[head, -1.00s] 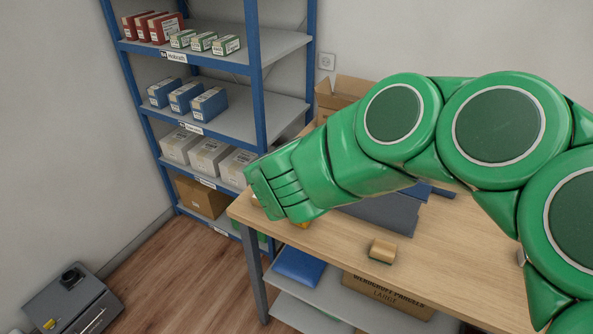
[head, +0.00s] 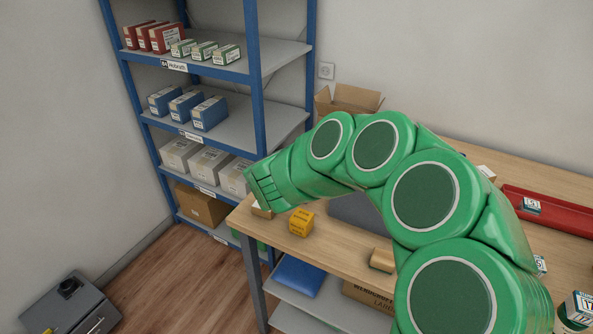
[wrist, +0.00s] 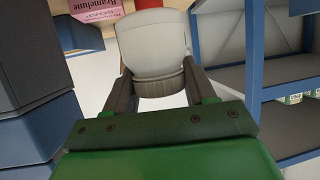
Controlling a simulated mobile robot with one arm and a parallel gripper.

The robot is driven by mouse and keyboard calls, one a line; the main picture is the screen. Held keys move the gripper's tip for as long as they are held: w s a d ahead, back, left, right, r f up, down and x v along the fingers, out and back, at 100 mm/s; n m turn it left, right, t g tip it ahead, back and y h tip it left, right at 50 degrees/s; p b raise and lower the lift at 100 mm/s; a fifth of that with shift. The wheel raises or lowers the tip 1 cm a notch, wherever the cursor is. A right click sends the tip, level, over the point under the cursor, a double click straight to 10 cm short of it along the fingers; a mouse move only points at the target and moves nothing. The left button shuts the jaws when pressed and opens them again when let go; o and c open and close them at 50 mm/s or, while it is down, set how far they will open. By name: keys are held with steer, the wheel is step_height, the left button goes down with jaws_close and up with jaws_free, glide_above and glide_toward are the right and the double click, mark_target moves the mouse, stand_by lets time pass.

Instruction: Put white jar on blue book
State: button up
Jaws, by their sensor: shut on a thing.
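The white jar (wrist: 155,45) is between the two dark fingers of my gripper (wrist: 158,80) in the wrist view. In the head view the jar and the fingers are hidden behind my green arm. I cannot pick out the blue book for certain. A flat blue thing (head: 299,275) lies on the shelf under the table in the head view, but I cannot tell whether it is a book. Blue shapes also show at the left of the wrist view, unclear.
The wooden table (head: 340,238) carries a yellow box (head: 301,222), a small tan block (head: 381,260), a dark grey flat thing (head: 352,208) and a red tray (head: 560,212). A stocked blue-framed shelf (head: 256,85) stands behind its left end. An open carton (head: 348,100) is at the back.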

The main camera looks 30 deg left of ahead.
steer(key=shift+w+a+f, duration=0.35)
steer(key=shift+w+f, duration=0.05)
steer(key=shift+f, duration=0.25)
steer(key=shift+w+a+f, duration=0.3)
steer(key=shift+w+f, duration=0.1)
steer(key=shift+f, duration=1.75)
steer(key=o, duration=1.1)
steer(key=shift+s+r, duration=0.15)
steer(key=shift+s, duration=0.05)
steer(key=v, duration=1.1)
steer(key=shift+s+d, duration=0.15)
steer(key=shift+s, duration=0.15)
